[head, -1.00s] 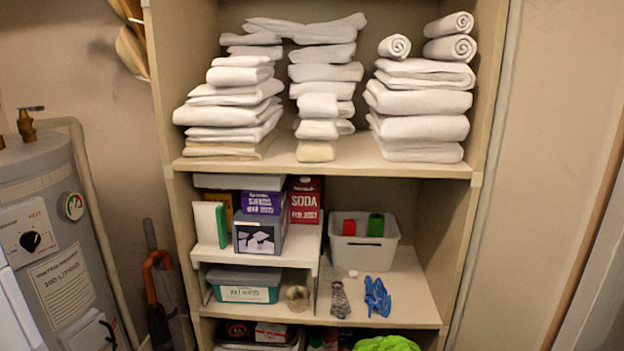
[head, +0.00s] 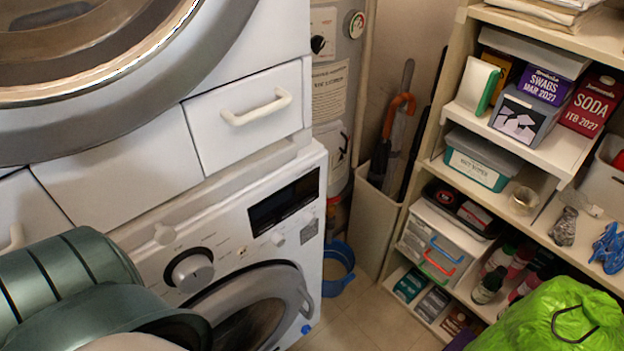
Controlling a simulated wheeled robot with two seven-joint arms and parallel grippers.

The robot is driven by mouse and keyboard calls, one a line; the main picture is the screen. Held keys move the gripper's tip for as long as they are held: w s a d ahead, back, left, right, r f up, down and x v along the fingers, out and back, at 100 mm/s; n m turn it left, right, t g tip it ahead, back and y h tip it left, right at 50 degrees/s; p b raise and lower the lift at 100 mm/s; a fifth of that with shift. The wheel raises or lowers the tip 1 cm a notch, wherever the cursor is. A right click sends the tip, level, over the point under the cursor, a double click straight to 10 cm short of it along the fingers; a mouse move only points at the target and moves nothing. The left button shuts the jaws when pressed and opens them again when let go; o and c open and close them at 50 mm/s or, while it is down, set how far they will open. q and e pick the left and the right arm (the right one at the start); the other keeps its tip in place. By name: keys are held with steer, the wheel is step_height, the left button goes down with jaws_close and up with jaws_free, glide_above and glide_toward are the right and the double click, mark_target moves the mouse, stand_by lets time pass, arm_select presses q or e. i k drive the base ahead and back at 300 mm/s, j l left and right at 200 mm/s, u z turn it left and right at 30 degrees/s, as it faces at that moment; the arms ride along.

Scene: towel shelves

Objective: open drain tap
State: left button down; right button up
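The grey water heater (head: 338,48) stands behind the white washing machine (head: 240,240), partly hidden by it. Its label and part of a dial show. Small reddish and brown parts (head: 338,197) show low on the heater; they are too small to tell whether one is the drain tap. A blue tub (head: 338,270) sits on the floor below, partly hidden by the washing machine. Neither of my grippers is in view.
A dryer with a white drawer (head: 248,115) is stacked on the washing machine. A grey-green ribbed thing (head: 75,275) fills the lower left. An umbrella holder (head: 375,222), shelves and a bright green bag (head: 550,325) stand right. Some floor (head: 375,315) is clear.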

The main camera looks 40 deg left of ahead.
mark_target(330, 201)
steer(key=u, duration=1)
